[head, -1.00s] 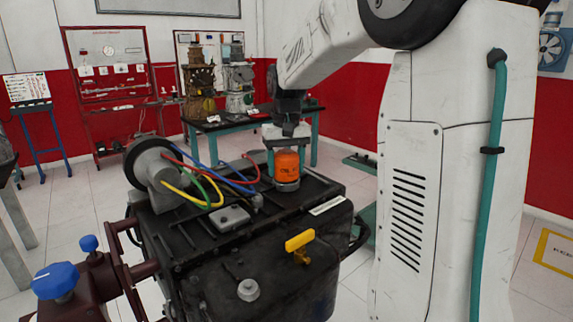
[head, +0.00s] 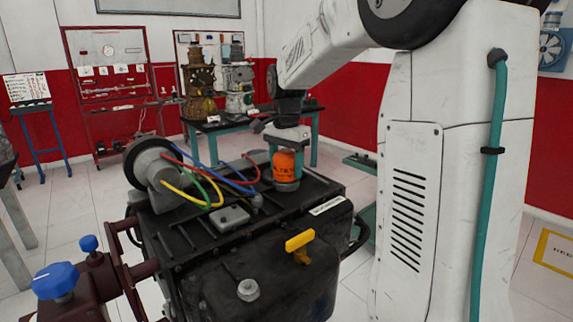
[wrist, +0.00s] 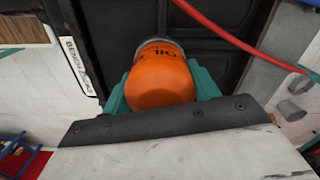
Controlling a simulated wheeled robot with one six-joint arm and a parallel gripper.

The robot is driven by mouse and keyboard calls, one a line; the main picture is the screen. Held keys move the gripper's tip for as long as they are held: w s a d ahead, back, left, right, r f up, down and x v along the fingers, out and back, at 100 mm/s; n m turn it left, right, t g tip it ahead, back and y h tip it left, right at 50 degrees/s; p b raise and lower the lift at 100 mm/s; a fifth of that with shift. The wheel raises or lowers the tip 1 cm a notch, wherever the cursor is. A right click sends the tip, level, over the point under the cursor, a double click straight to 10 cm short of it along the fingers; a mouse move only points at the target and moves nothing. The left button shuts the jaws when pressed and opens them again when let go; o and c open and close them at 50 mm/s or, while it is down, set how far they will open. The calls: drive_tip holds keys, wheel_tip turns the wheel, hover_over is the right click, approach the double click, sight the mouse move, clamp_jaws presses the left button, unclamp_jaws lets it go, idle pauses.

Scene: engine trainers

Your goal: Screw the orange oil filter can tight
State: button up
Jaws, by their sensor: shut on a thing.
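The orange oil filter can (head: 286,166) stands upright on a round grey seat (head: 287,186) on top of the black engine (head: 240,220). My gripper (head: 285,150) comes down from above and is shut on the can, with its teal fingers on either side. In the wrist view the can (wrist: 160,80) sits between the teal fingers of my gripper (wrist: 160,90), its far end against the grey seat. I cannot tell from these views whether any gap is left at the can's base.
Red, blue, yellow and green cables (head: 215,180) run close to the left of the can. A yellow handle (head: 299,241) stands at the engine's front. A bench with engine models (head: 217,90) is behind. Above the engine's front half is free room.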

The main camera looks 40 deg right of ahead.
sight(286, 151)
drive_tip(key=shift+m, duration=1.5)
drive_tip(key=o, duration=1)
wheel_tip(286, 151, up, 8)
drive_tip(key=shift+f, duration=0.1)
